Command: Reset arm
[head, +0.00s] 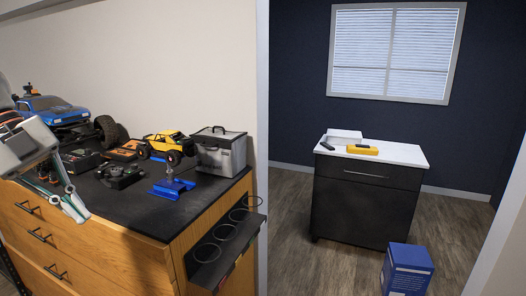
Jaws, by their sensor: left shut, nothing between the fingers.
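My left gripper (76,205) comes in from the left edge in the head view. It is shut and empty, over the front left part of the wooden dresser (100,240) with a black top. A blue RC truck (50,108) with large black tires stands behind it at the back left. A small yellow RC crawler (167,145) sits on a blue stand (173,188) to the right, well apart from the gripper. My right gripper is not in view.
A grey case (221,152) stands at the dresser's back right, with a black ring holder (226,246) on its side. A black controller (119,174) lies near the middle. Through the opening are a dark cabinet (365,205) and a blue box (408,270) on the floor.

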